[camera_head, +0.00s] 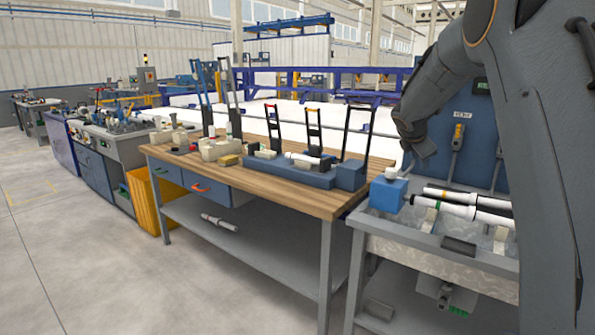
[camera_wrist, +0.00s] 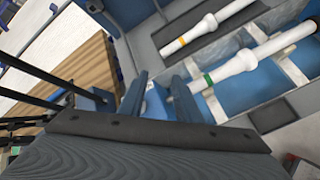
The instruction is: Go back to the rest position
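My gripper (camera_head: 408,165) hangs from my arm at the left end of the metal workbench tray, above a blue block (camera_head: 388,193). In the wrist view, two dark fingers of my gripper (camera_wrist: 160,90) stand apart, with no pipe seen between them. A white pipe with an orange band (camera_head: 450,195) lies in the tray; it also shows in the wrist view (camera_wrist: 208,26). A white pipe with a green band (camera_head: 455,208) lies beside it and also shows in the wrist view (camera_wrist: 243,61). The fingertips are hard to make out in the head view.
A wooden table (camera_head: 310,199) stands left of the tray, with black upright frames, blue blocks and a white pipe piece (camera_head: 302,158). Another white pipe (camera_head: 220,223) lies on its lower shelf. A yellow bin (camera_head: 148,203) stands farther left. The grey floor at lower left is clear.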

